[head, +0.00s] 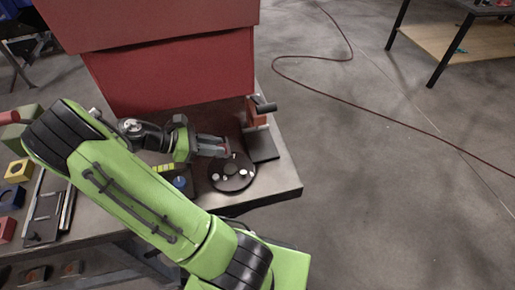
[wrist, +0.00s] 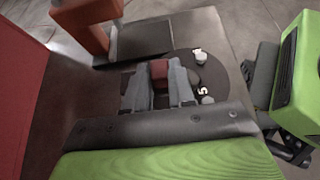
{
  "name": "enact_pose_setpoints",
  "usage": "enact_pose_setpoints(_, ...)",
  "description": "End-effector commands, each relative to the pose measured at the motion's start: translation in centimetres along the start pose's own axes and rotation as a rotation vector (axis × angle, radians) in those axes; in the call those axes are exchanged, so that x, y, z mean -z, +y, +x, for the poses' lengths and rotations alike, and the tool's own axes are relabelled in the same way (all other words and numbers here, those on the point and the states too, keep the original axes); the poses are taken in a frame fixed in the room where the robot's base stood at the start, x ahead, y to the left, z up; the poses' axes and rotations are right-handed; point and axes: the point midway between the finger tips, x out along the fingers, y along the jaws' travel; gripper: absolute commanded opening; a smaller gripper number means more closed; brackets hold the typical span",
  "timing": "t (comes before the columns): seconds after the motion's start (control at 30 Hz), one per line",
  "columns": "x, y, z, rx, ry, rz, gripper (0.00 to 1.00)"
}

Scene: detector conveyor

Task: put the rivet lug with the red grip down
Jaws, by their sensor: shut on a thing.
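My gripper (head: 222,146) is above the table, near the far rim of a dark round plate. In the wrist view my gripper (wrist: 159,88) has its two grey fingers shut on the small red grip of the rivet lug (wrist: 159,69). The rest of the lug is hidden by the fingers. The dark round plate (head: 243,181) lies on the table with several small pale pieces on it. The plate also shows in the wrist view (wrist: 224,77), with white markings or pieces on its face. I cannot tell whether the lug touches anything below.
A red and black stand (head: 257,112) with a dark flat base (head: 262,146) stands right of my gripper. A large red housing (head: 175,70) rises behind. Coloured blocks, such as a yellow one (head: 18,171), lie at the left. The table's right edge (head: 292,178) is close.

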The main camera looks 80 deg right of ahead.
Motion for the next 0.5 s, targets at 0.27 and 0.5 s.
enact_pose_setpoints(0.27, -3.5, -0.1, 6.8, 0.003, 0.0, 0.003, 0.0)
enact_pose_setpoints(0.5, -5.3, 0.0, 9.9, -0.001, 0.0, -0.001, 0.0)
